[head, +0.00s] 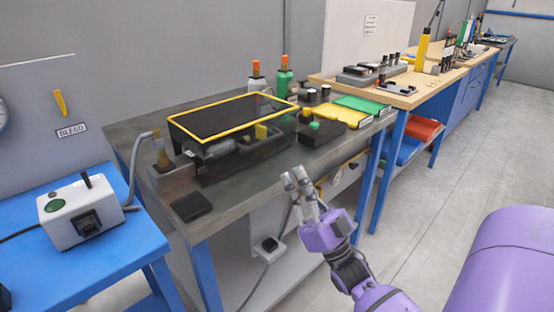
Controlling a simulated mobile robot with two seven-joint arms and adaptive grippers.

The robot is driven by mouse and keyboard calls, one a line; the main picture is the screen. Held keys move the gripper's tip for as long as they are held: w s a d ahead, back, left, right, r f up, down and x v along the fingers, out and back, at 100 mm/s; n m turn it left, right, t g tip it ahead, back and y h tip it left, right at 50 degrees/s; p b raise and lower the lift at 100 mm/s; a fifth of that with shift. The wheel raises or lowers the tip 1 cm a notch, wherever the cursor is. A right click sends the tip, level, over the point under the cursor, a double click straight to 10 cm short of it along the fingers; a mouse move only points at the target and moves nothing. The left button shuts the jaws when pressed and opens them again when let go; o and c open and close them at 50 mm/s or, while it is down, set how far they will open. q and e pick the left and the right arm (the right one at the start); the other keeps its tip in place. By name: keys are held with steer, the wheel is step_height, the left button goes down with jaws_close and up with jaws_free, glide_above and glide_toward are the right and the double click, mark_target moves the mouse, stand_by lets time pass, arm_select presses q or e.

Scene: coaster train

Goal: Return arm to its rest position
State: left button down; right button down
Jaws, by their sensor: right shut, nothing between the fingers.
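My right gripper (300,181) shows in the head view at the end of my purple right arm. It is shut and empty, with its fingertips pointing up and left. In the picture it overlaps the front edge of the grey workbench (240,197); I cannot tell how far it is from that edge. My left gripper is not in view.
A black tray with a yellow rim (234,101) sits over dark equipment on the bench. A white box (77,210) stands on a blue table at the left. A wooden bench (433,84) stands behind. Floor (440,185) is open at the right.

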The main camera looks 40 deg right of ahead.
steer(key=shift+f, duration=0.15)
